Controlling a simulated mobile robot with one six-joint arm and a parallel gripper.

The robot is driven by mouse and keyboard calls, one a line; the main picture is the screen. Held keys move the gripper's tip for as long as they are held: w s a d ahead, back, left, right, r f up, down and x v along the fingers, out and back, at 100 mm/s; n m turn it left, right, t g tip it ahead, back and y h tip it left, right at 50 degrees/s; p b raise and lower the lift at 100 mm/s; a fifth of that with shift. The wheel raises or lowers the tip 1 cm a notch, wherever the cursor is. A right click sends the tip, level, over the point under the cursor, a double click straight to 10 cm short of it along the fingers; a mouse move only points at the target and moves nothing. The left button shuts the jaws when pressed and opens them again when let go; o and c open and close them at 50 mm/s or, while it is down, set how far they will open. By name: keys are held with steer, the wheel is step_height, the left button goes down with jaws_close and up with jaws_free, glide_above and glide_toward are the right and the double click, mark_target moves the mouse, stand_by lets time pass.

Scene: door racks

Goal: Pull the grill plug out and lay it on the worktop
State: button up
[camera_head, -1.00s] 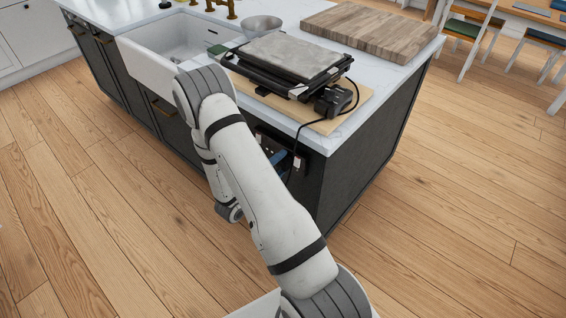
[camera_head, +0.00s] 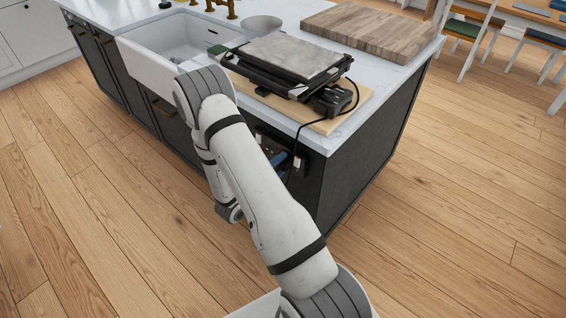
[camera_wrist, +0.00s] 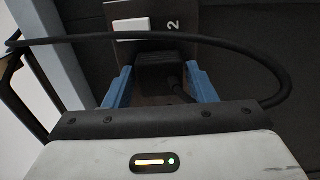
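The grill (camera_head: 290,57) sits on a wooden board on the worktop (camera_head: 362,112). Its black cord (camera_head: 299,140) hangs over the front edge to a socket panel on the island's side. In the wrist view the black plug (camera_wrist: 160,72) is at the dark socket panel (camera_wrist: 185,20), below a white switch and a "2". My gripper (camera_wrist: 160,75) has its blue fingers on either side of the plug, with narrow gaps showing, so it looks open. In the head view my gripper (camera_head: 281,166) is partly hidden by my arm. The plug's pins are hidden.
A sink (camera_head: 180,42), a metal bowl (camera_head: 262,24) and a thick chopping board (camera_head: 372,32) are on the worktop. The black cord (camera_wrist: 235,45) loops across the wrist view around my gripper. Bare worktop shows along the front right edge.

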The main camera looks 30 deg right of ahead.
steer(key=c, duration=1)
steer(key=shift+o, duration=0.2)
steer(key=v, duration=0.6)
stand_by(0.5)
steer(key=shift+a, duration=0.15)
steer(key=v, duration=0.2)
steer(key=shift+s+a+p, duration=0.2)
steer(key=shift+a+p, duration=0.15)
stand_by(0.3)
steer(key=shift+r, duration=0.1)
step_height(320, 180, up, 21)
steer(key=p, duration=1.7)
stand_by(0.7)
steer(key=shift+w, duration=0.1)
